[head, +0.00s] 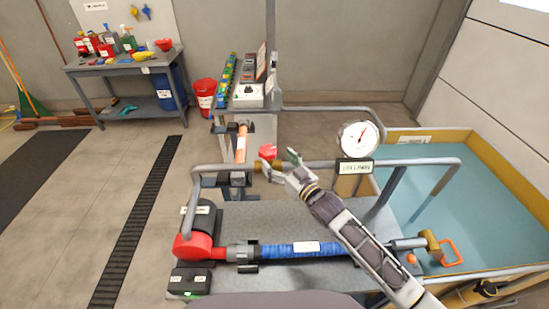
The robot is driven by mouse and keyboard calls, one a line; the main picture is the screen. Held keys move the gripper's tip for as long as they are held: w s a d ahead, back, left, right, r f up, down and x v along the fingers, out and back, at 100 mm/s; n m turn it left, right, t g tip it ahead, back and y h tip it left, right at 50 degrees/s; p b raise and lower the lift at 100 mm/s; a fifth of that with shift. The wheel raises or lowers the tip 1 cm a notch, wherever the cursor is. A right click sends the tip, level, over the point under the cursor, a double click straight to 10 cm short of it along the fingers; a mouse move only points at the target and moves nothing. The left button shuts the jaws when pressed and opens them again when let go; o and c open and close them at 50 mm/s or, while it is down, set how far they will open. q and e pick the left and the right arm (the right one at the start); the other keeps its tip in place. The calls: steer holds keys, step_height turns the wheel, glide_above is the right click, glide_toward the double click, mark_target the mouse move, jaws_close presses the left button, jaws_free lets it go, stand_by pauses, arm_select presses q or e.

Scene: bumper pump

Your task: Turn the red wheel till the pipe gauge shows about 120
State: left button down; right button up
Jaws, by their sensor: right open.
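The red wheel (267,152) sits on the grey pipe near the middle of the head view, and shows as a small red shape just behind my fingers. My right gripper (279,161) is open, with its fingers close to the wheel; I cannot tell whether they touch it. The round white pipe gauge (359,138) stands to the right on the pipe. Its needle points up and to the right, but its numbers are too small to read. A plate (355,166) with unclear characters is below it. My left gripper is out of view.
A red pump (195,246) with a blue hose (290,249) lies on the grey bench in front. A yellow-rimmed water tank (470,200) is at the right. Grey pipes run around my right arm. The left floor is mostly clear.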

steer(key=shift+v, duration=2.65)
